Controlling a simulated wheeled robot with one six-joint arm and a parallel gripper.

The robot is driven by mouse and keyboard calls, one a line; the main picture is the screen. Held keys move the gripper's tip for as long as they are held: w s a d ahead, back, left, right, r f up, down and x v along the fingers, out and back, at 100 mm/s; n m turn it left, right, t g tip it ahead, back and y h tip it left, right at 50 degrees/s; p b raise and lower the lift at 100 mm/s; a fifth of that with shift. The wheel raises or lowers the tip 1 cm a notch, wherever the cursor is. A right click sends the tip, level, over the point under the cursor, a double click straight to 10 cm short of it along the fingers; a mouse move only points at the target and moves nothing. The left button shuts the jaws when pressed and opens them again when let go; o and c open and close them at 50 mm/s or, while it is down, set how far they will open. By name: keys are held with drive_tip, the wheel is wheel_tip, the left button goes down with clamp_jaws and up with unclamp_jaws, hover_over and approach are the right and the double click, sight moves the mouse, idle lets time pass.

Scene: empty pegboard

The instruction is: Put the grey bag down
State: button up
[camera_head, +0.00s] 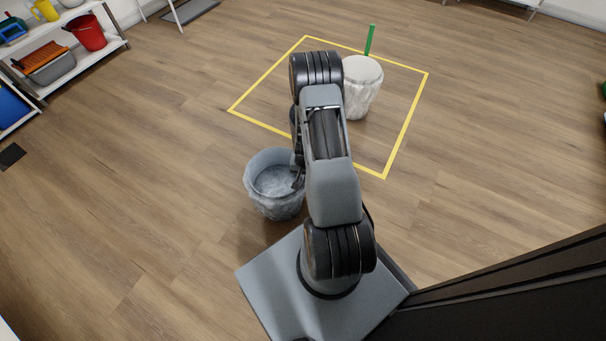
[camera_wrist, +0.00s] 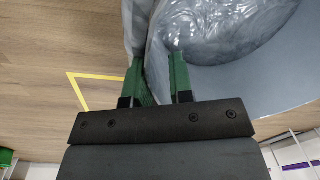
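The grey bag (camera_head: 262,201) is a crinkled liner around a round grey bin, in the head view left of my arm. Its opening faces up. In the wrist view the bag (camera_wrist: 205,30) fills the upper middle and right. My gripper (camera_wrist: 156,62) has green fingers on either side of the bag's rim, one outside and one inside, and appears shut on it. In the head view my arm mostly hides the gripper (camera_head: 298,181) at the bin's right rim. The bag seems held above the floor, though its underside is hidden.
A yellow square outline (camera_head: 405,125) lies on the wooden floor. A white bag-like bin (camera_head: 361,93) stands inside it, with an upright green stick (camera_head: 370,40) behind. A shelf (camera_head: 100,52) with a red bucket (camera_head: 87,32) is at upper left. The floor left of the bag is clear.

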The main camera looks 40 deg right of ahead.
drive_tip(key=shift+o, duration=0.4)
drive_tip(key=shift+r+p, duration=0.4)
drive_tip(key=shift+r, duration=0.1)
drive_tip(key=w+a+r+n+p, duration=0.1)
drive_tip(key=a+r+p, duration=0.15)
drive_tip(key=r, duration=0.75)
drive_tip(key=w+a+r+n+p, duration=0.1)
drive_tip(key=r+p, duration=0.2)
drive_tip(key=r, duration=0.8)
drive_tip(key=s+a+r+n, duration=0.2)
drive_tip(key=s+a+r, duration=0.1)
drive_tip(key=r, duration=0.4)
drive_tip(key=s+a+r+n+t, duration=0.1)
drive_tip(key=s+a+r+n, duration=0.1)
drive_tip(key=s+a+r, duration=0.2)
drive_tip(key=s+a+r+n+t, duration=0.1)
drive_tip(key=s+a+r, duration=0.3)
drive_tip(key=r, duration=0.5)
drive_tip(key=shift+a+r+n, duration=0.3)
drive_tip(key=shift+a+n, duration=0.5)
drive_tip(key=shift+a, duration=0.45)
